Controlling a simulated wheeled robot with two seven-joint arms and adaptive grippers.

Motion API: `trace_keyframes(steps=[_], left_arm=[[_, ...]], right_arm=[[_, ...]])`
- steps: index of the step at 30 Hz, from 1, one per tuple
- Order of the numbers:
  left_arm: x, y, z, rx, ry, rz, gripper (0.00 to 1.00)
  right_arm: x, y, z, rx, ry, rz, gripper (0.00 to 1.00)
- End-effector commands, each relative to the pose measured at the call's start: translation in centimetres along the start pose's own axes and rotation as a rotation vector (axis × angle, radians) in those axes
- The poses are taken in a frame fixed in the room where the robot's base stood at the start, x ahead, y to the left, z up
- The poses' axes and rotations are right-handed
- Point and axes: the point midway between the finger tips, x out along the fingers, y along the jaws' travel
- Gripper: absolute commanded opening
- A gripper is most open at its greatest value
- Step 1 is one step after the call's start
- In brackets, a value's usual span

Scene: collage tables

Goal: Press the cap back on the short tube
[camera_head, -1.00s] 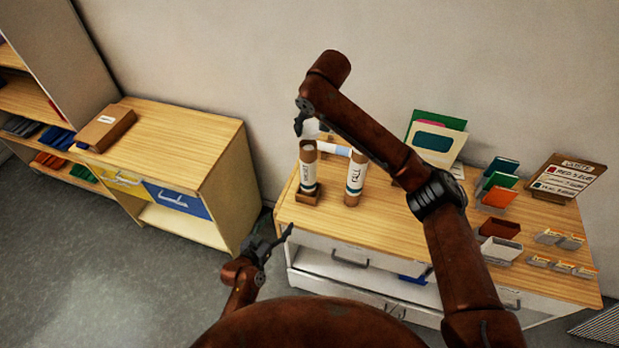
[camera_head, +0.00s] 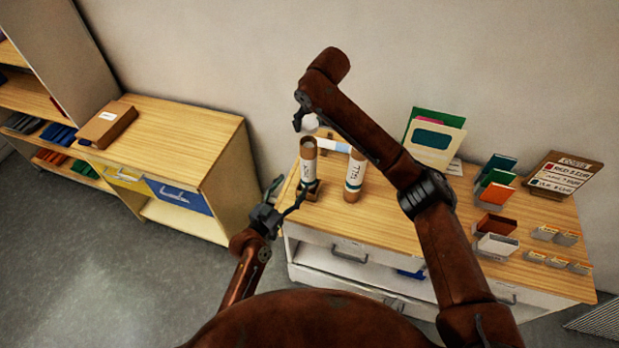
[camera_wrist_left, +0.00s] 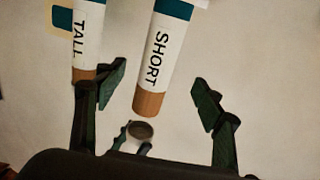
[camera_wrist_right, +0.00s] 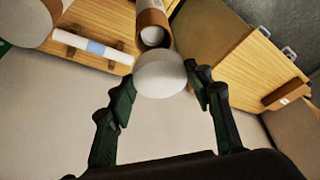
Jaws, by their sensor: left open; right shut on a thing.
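The short tube (camera_head: 308,160) stands upright in a small wooden holder (camera_head: 312,192) near the table's left end. In the right wrist view its open end (camera_wrist_right: 152,36) faces the cap. My right gripper (camera_head: 303,118) is shut on the white cap (camera_wrist_right: 160,73), just above the tube's top and apart from it in the head view. My left gripper (camera_head: 289,190) is open beside the lower part of the short tube. In the left wrist view, the label SHORT (camera_wrist_left: 158,50) shows between its spread fingers, and the cap (camera_wrist_left: 140,130) shows beyond the tube's end.
The tall tube (camera_head: 355,175) stands close right of the short one. A white roll with a blue band (camera_wrist_right: 90,46) lies behind them. Folders (camera_head: 434,138), card holders (camera_head: 495,225) and a sign (camera_head: 563,175) fill the right side. A separate cabinet (camera_head: 170,130) stands left.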

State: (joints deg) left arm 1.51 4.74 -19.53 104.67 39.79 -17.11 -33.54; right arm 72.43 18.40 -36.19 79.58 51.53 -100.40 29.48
Motion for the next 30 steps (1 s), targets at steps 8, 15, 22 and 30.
trace_keyframes(steps=[8,15,22,30], left_arm=[[5.0,0.1,-0.2,-0.002,0.002,0.002,0.63],[8.9,0.1,-0.1,0.000,0.001,0.001,0.63],[10.7,0.0,0.0,0.000,-0.001,0.001,0.63],[11.0,0.0,0.0,0.000,0.000,0.001,0.63]], right_arm=[[0.0,0.0,0.0,0.000,0.000,0.000,0.37],[0.0,0.0,0.0,0.000,0.000,0.000,0.37],[0.0,0.0,0.0,0.000,0.000,0.000,0.37],[0.0,0.0,0.0,0.000,0.000,0.000,0.37]])
